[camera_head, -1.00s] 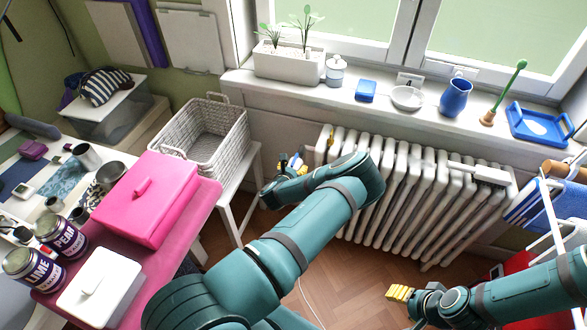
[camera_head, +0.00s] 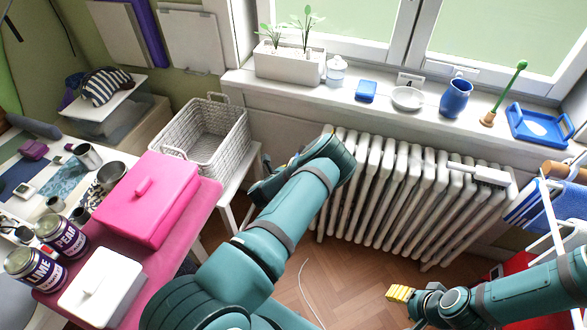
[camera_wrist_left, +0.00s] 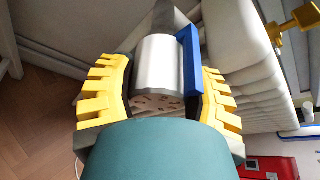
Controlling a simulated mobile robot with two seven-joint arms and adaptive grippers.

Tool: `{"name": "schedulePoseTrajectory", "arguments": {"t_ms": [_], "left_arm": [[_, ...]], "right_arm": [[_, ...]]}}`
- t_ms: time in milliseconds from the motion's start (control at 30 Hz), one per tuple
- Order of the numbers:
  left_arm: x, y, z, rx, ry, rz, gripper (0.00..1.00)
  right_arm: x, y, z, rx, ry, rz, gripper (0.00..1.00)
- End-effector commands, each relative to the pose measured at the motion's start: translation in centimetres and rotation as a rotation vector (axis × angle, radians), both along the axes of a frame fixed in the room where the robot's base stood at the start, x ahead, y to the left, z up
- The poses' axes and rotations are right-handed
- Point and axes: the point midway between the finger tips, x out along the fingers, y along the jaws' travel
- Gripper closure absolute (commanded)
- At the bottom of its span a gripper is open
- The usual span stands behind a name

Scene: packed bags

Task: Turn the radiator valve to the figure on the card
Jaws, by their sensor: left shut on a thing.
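The radiator valve (camera_wrist_left: 156,75) shows in the left wrist view as a silver ribbed cylinder with a blue strip along its right side. My left gripper (camera_wrist_left: 160,92) has its yellow fingers on both sides of it and is shut on it. Any figures on the valve are not readable. In the head view my own arm hides the valve and most of that gripper, at the left end of the white radiator (camera_head: 410,195). A small white card-like piece (camera_head: 408,79) stands on the sill; its mark is unreadable. My right gripper (camera_head: 400,293) is at lower right, away from the radiator; its opening is unclear.
A wicker basket (camera_head: 205,140) stands on a white stand left of my left arm. A white brush (camera_head: 480,174) lies on the radiator. The sill holds a planter (camera_head: 289,65), a blue vase (camera_head: 456,97) and a blue tray (camera_head: 538,125).

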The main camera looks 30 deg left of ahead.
Motion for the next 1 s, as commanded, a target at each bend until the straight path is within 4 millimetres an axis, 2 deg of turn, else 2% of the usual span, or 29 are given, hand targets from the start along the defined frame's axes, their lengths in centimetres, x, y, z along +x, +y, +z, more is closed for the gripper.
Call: {"name": "schedulePoseTrajectory", "arguments": {"t_ms": [1000], "left_arm": [[-0.20, 0.29, -0.59, -0.936, -0.224, 0.003, 0.82]], "right_arm": [[0.07, -0.01, -0.26, 0.000, -0.002, -0.001, 0.45]]}}
